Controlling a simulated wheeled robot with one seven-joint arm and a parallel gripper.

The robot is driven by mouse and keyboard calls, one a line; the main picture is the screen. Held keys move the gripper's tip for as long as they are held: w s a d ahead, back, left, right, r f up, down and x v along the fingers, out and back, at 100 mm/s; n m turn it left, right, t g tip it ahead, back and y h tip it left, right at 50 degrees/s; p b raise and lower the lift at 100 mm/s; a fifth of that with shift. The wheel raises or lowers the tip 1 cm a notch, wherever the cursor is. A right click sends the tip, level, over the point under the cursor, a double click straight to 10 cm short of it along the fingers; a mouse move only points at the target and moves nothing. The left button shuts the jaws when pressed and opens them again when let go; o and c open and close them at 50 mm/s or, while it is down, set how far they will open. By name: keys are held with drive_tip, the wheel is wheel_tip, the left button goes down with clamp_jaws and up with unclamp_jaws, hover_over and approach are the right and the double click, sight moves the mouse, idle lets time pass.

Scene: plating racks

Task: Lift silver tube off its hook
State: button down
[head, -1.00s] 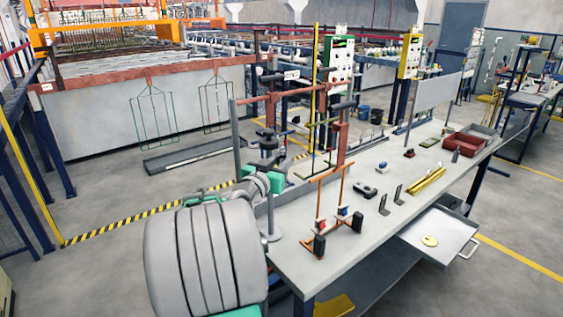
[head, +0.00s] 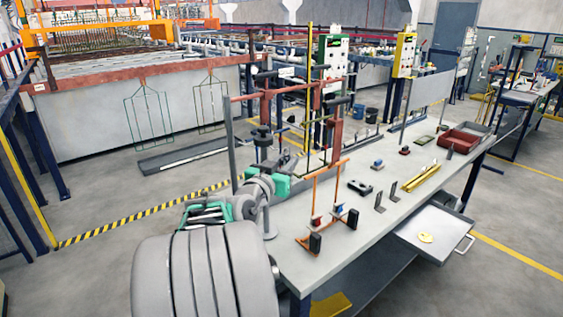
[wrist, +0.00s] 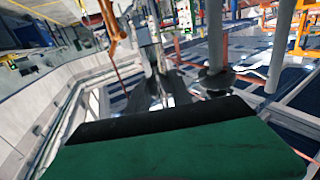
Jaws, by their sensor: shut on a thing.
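My gripper (wrist: 155,92) shows in the wrist view beyond a green and black part of my own wrist. Its dark fingers are shut on a slim, pale silver piece, taken as the silver tube (wrist: 148,34), which rises upright above them. Whether the tube touches a hook cannot be told. An orange hook-like rod (wrist: 110,22) stands just left of the tube. In the head view my wrist reaches to the grey stand at the bench's near left corner; the fingers and tube cannot be made out there.
A grey post with a round disc (wrist: 216,78) stands close right of my gripper. An orange rack (head: 316,200) stands on the bench (head: 290,258), with small parts and a yellow bar (head: 421,178) farther right. An open drawer (head: 452,226) juts from the bench front.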

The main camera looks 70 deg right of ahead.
drive_tip(key=shift+s+a+r, duration=0.1)
drive_tip(key=shift+s+a, duration=0.25)
drive_tip(key=shift+s, duration=0.35)
drive_tip(key=shift+s+a+r, duration=0.1)
drive_tip(key=shift+s+a, duration=0.25)
drive_tip(key=shift+s, duration=0.4)
drive_tip(key=shift+s+a+r, duration=0.1)
drive_tip(key=shift+s+a, duration=0.25)
drive_tip(key=shift+s, duration=0.35)
